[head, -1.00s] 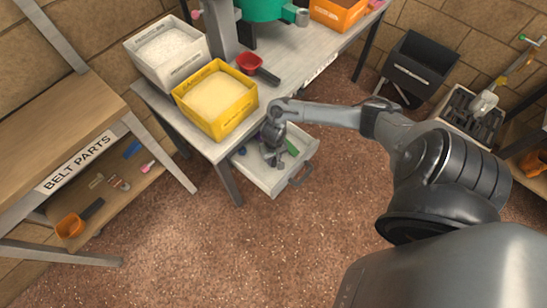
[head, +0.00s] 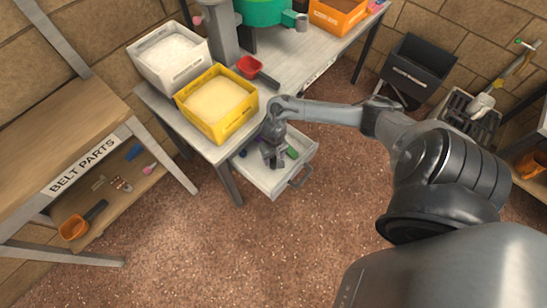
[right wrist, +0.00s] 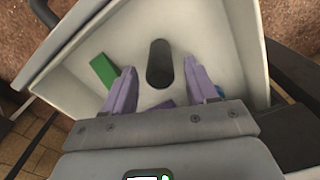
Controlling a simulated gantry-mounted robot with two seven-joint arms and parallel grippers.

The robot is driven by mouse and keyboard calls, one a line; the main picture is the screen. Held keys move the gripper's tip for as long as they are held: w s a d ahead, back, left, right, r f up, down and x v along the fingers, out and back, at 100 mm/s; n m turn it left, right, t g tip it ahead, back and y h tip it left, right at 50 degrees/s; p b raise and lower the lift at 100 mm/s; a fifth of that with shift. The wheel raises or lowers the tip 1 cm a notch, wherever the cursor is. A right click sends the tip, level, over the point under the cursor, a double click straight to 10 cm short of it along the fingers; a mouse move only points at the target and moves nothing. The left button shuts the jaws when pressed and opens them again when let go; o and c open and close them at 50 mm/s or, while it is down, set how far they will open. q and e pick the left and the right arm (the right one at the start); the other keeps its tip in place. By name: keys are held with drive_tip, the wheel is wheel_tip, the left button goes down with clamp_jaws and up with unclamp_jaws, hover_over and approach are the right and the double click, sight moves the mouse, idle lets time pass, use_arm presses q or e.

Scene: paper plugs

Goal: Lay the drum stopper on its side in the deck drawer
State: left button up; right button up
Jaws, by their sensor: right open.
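The deck drawer (head: 256,177) is a pale open drawer, pulled out below the deck's yellow bin. My right gripper (head: 273,160) is over it, pointing down. In the right wrist view its two purple-tinted fingers (right wrist: 162,88) are open and apart. A dark rounded cylinder (right wrist: 160,64), which looks like the drum stopper, is inside the drawer between and just beyond the fingertips, with a gap on each side. I cannot tell for sure whether it lies or stands. In the head view the gripper hides it. My left gripper is not in view.
A green block (right wrist: 104,70) lies in the drawer left of the fingers. A purple piece (right wrist: 163,104) and a blue piece (right wrist: 220,91) are partly hidden by the gripper. The yellow bin (head: 228,122) and white bin (head: 180,75) stand on the deck above. The drawer handle (head: 301,178) sticks out in front.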

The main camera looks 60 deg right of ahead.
wheel_tip(320, 180, up, 8)
drive_tip(key=p, duration=0.4)
drive_tip(key=shift+r, duration=0.15)
drive_tip(key=shift+w+a+p, duration=0.15)
drive_tip(key=shift+a+p, duration=0.15)
drive_tip(key=shift+a, duration=0.1)
drive_tip(key=w+a+r+n+t, duration=0.15)
drive_tip(key=a+n+t, duration=0.4)
drive_tip(key=a, duration=1.25)
drive_tip(key=s+a+r+n+g, duration=0.1)
drive_tip(key=s+r+n, duration=0.3)
drive_tip(key=s+r, duration=0.6)
wheel_tip(320, 180, up, 3)
drive_tip(key=shift+s+a+f+g, duration=0.1)
drive_tip(key=shift+s+a+g, duration=0.15)
drive_tip(key=shift+a+g, duration=0.2)
